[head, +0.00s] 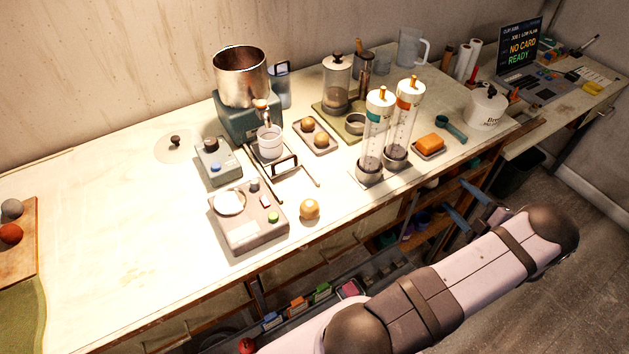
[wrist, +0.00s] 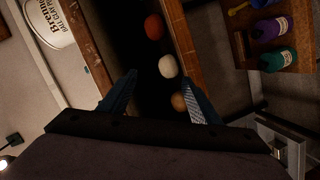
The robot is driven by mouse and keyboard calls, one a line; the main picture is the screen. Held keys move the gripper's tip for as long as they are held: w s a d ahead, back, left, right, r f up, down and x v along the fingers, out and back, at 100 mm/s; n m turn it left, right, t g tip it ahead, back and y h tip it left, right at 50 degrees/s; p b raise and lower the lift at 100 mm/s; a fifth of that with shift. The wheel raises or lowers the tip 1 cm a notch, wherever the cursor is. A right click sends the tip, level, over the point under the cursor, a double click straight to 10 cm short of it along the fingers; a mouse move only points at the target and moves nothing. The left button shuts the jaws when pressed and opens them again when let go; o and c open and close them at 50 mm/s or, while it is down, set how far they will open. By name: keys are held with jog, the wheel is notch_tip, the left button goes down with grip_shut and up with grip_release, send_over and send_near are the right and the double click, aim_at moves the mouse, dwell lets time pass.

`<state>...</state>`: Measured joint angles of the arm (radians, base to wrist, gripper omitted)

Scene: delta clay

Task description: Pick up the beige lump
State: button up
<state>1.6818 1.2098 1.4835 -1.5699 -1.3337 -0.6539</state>
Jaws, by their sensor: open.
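In the wrist view, a cream or beige lump (wrist: 167,66) lies in a dark recess, between a red-orange lump (wrist: 153,27) and a tan lump (wrist: 179,101). I cannot tell for sure which pale lump is the beige one. My gripper (head: 463,207) is open and empty, in front of the bench's front edge. In the wrist view its blue fingers (wrist: 158,82) stand apart; the tan lump shows close to the right finger. The recess lumps are not clear in the head view.
The bench (head: 110,240) holds a scale (head: 248,228), two clear cylinders (head: 376,140), a tray with two tan balls (head: 325,149) and a white tub (head: 487,106), also in the wrist view (wrist: 50,22). Wooden edges border the recess. Bottles (wrist: 272,28) stand on a shelf.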

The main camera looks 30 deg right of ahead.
jog(key=a+r+n+y+p, duration=0.1)
jog(key=r+p, duration=0.2)
jog(key=a+r+n+y+p, duration=0.1)
jog(key=a+r+p, duration=0.1)
jog(key=r+p, duration=0.1)
jog(key=a+r+n+t+y+p, duration=0.1)
jog(key=a+r+y+p, duration=0.1)
jog(key=r+p, duration=0.2)
jog(key=shift+s+a+n, duration=0.25)
jog(key=shift+s+n, duration=0.1)
jog(key=shift+n, duration=0.05)
jog(key=a+r+n+y+p, duration=0.1)
jog(key=a+r+y+p, duration=0.3)
jog(key=a+p, duration=0.25)
jog(key=m+h+b, duration=0.2)
jog(key=m+b, duration=0.1)
jog(key=m, duration=1)
send_near(316, 215)
jog(key=shift+g, duration=0.4)
jog(key=shift+r+x, duration=0.15)
jog(key=shift+x, duration=1.15)
jog(key=shift+r+x, duration=0.2)
jog(key=shift+x, duration=1.05)
jog(key=shift+w, duration=0.1)
jog(key=shift+p+x, duration=0.45)
jog(key=shift+x, duration=0.35)
jog(key=shift+p+x, duration=0.8)
jog(key=shift+x, duration=0.95)
jog(key=shift+d, duration=0.1)
